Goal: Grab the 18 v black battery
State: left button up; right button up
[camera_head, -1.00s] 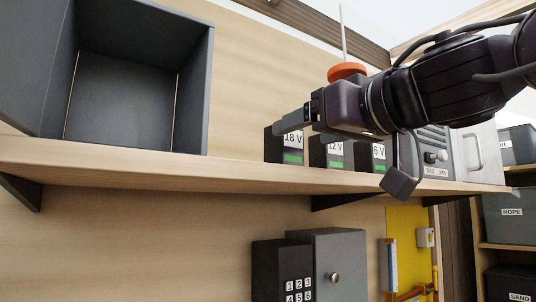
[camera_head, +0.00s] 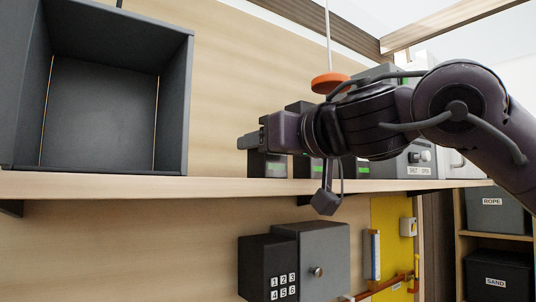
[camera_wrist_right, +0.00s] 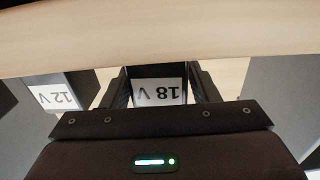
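The black 18 V battery (camera_head: 268,168) stands on the wooden shelf, left of two other batteries; my right gripper hides its upper part in the head view. My right gripper (camera_head: 248,141) reaches in from the right at the height of the battery's top. In the right wrist view, the 18 V battery (camera_wrist_right: 160,88), its white label upside down, sits between the two dark fingers of this gripper (camera_wrist_right: 163,92). The fingers are apart, one on each side of it; I cannot tell whether they touch it. My left gripper is not in view.
The 12 V battery (camera_wrist_right: 57,93) and another battery (camera_head: 357,168) stand to the right on the shelf (camera_head: 220,187). An open dark box (camera_head: 105,120) stands at the left. A keypad safe (camera_head: 318,262) is below.

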jog(key=shift+w+a, duration=0.1)
jog(key=c, duration=0.8)
